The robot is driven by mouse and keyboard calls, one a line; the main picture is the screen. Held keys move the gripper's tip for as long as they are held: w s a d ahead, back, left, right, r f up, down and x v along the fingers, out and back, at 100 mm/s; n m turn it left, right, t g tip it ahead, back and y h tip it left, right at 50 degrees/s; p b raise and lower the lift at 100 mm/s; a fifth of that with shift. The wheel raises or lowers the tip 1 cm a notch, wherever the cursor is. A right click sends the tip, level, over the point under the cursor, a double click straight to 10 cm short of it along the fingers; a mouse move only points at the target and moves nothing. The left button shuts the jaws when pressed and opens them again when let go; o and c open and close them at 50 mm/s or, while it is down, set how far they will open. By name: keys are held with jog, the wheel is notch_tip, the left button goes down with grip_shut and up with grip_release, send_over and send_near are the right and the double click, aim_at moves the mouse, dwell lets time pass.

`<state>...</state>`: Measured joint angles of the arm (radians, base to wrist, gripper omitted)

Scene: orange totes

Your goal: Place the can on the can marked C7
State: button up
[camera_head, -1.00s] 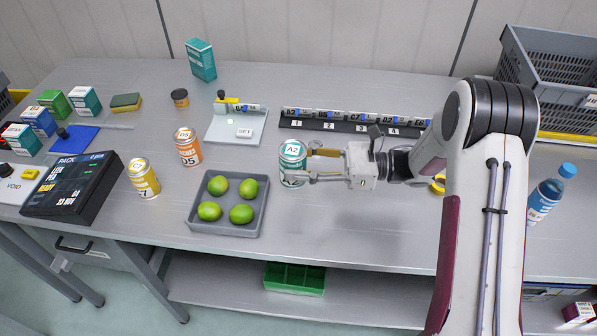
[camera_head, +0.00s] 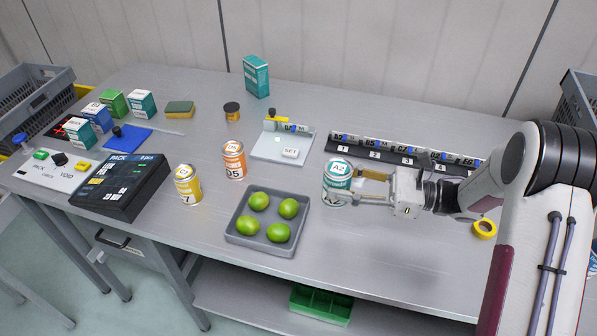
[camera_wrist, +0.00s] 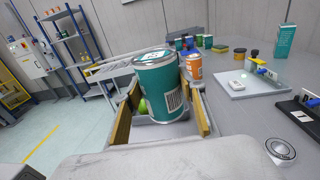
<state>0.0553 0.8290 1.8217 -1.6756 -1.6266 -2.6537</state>
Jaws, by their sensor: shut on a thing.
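My gripper (camera_head: 364,188) is shut on a teal can (camera_head: 337,183) marked A2, which it holds upright from the right side. In the wrist view the teal can (camera_wrist: 160,88) stands between the two fingers. I cannot tell whether its base touches the table. A yellow can (camera_head: 188,185) stands at the left, beyond the tray; its front label shows a 7, and the rest of the mark is hard to read. An orange can (camera_head: 234,160) marked D5 stands between the yellow can and the teal can, further back.
A grey tray (camera_head: 232,232) of green limes lies between the teal and yellow cans. A light plate (camera_head: 265,156) with a small device lies behind. A black numbered rack (camera_head: 400,158) runs along the back right. A black PACK panel (camera_head: 118,185) is left of the yellow can. Yellow tape (camera_head: 484,229) lies at right.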

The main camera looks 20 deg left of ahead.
jog(key=s+a+r+g, duration=0.1)
jog(key=s+a+r, duration=0.2)
jog(key=a, duration=0.8)
jog(key=s+a+r+n, duration=0.15)
jog(key=s+a, duration=0.25)
jog(key=a, duration=0.6)
jog(key=s+a+r+g, duration=0.1)
jog(key=s+a+r, duration=0.25)
jog(key=a, duration=0.75)
jog(key=w+a+r+m+t, duration=0.2)
jog(key=a+r+t, duration=0.1)
jog(key=a, duration=0.3)
jog(key=w+m+t, duration=0.3)
jog(key=w+t, duration=0.1)
jog(key=w, duration=0.2)
jog(key=shift+f+t+h, duration=0.3)
jog(key=shift+f, duration=0.1)
jog(key=shift+f, duration=3.1)
